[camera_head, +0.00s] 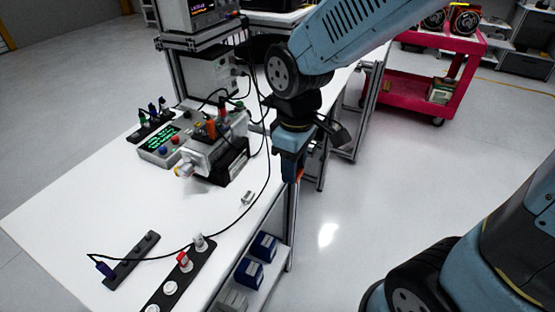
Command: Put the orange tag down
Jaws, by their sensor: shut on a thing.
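My gripper (290,172) points down at the right edge of the white table (100,215), in the middle of the head view. It is shut on a small orange piece, the orange tag (300,175), of which only a sliver shows beside the fingers. The rest of the tag is hidden by the gripper. The gripper looks to be above or just beyond the table edge; its exact height over the table is hard to tell.
A grey servo motor (205,155) with cables and a control box (160,148) stand at the table's back. Dark strips with connectors (180,280) lie in front. A thin black cable crosses the table. A red cart (415,85) stands behind.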

